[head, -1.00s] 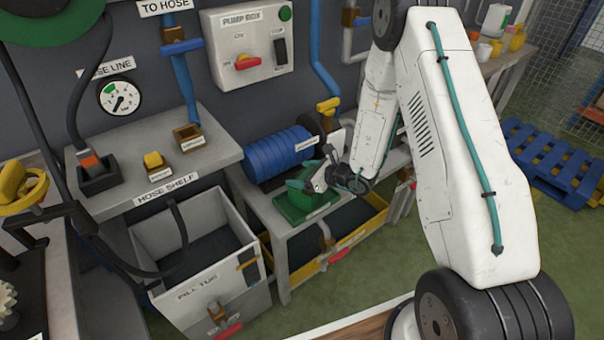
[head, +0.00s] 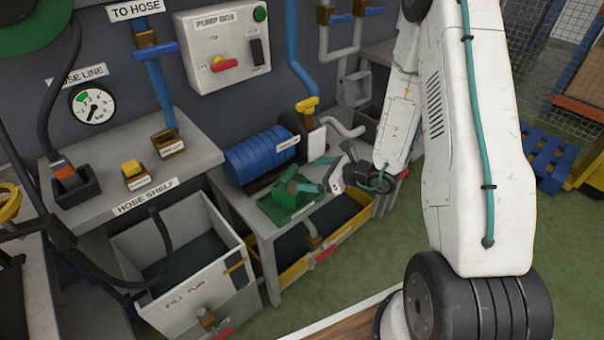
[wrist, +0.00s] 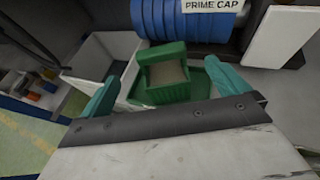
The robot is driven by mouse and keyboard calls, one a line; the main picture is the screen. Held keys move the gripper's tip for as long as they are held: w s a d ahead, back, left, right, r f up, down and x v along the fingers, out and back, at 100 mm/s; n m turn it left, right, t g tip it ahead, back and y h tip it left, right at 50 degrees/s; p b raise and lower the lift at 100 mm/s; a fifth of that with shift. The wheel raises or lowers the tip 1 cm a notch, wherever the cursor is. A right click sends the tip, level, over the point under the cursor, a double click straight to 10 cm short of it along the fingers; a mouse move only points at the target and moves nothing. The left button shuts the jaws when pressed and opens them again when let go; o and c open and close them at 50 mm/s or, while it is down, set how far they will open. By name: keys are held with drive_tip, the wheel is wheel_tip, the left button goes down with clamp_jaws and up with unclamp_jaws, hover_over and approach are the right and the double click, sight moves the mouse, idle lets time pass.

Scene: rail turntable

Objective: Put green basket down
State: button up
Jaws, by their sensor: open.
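The green basket (wrist: 167,78) stands upright, handle up, on a green tray or mat (wrist: 204,88) in the wrist view. My gripper (wrist: 168,95) is open, with one teal finger on each side of the basket and clear gaps between. In the head view my gripper (head: 312,188) is at the basket's right side.
A blue ribbed drum (head: 255,158) lies right behind the basket. The grey fill tub (head: 160,290) stands to the left, and a yellow-edged bin (head: 290,275) sits below the bench. The hose shelf (head: 90,180) is at the left.

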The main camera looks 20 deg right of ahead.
drive_tip(key=s+a+r+n+g+y, duration=0.1)
drive_tip(key=s+a+r+n+g, duration=0.5)
drive_tip(key=r+n, duration=0.4)
drive_tip(key=s+a+r+n+g+y, duration=0.1)
drive_tip(key=s+a+r+n+g, duration=0.3)
drive_tip(key=s+a+r+n, duration=0.55)
drive_tip(key=s+d+r+n+t+h, duration=0.1)
drive_tip(key=s+d+r+n+h, duration=0.7)
drive_tip(key=s, duration=0.7)
drive_tip(key=shift+d+r+h, duration=1.4)
drive_tip(key=shift+d+r, duration=0.2)
drive_tip(key=shift+d, duration=0.7)
drive_tip(key=shift+s+n, duration=0.1)
drive_tip(key=shift+n, duration=0.15)
